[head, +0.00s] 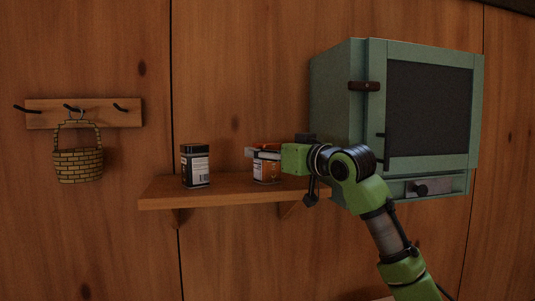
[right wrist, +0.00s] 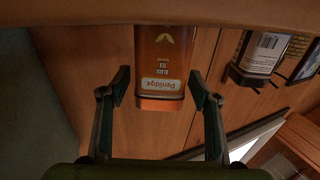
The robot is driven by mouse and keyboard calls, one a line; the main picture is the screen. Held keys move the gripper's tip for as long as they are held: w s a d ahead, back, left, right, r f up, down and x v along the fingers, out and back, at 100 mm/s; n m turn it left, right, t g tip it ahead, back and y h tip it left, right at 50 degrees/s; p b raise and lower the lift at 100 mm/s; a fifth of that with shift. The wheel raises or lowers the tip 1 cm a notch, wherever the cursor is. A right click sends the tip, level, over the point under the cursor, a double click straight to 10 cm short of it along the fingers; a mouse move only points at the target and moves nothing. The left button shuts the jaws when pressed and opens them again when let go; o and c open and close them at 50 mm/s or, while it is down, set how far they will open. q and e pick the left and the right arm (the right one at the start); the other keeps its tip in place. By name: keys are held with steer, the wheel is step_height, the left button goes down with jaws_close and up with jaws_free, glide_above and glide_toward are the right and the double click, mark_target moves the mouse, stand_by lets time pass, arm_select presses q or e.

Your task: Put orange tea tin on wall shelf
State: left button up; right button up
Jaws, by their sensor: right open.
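The orange tea tin (head: 266,172) stands upright on the wooden wall shelf (head: 220,194), right of a dark tin. My right gripper (head: 263,152) is at the tin's upper part in the head view. In the right wrist view, which is upside down, the orange tin (right wrist: 161,65) shows its printed label. The fingers of my right gripper (right wrist: 158,88) are open on either side of the tin's top end, with a visible gap on both sides. The shelf (right wrist: 80,12) runs along the top of that view. My left gripper is out of view.
A dark tin with a white label (head: 195,166) stands on the shelf's left part. A green cabinet (head: 345,90) hangs close on the right, behind my right arm. A basket (head: 78,163) hangs from a hook rack (head: 45,114) at left. Shelf space lies between the tins.

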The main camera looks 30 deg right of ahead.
steer(key=s+d+b, duration=0.2)
steer(key=s+b, duration=0.4)
steer(key=s, duration=0.5)
steer(key=shift+s, duration=0.35)
steer(key=shift+f, duration=0.1)
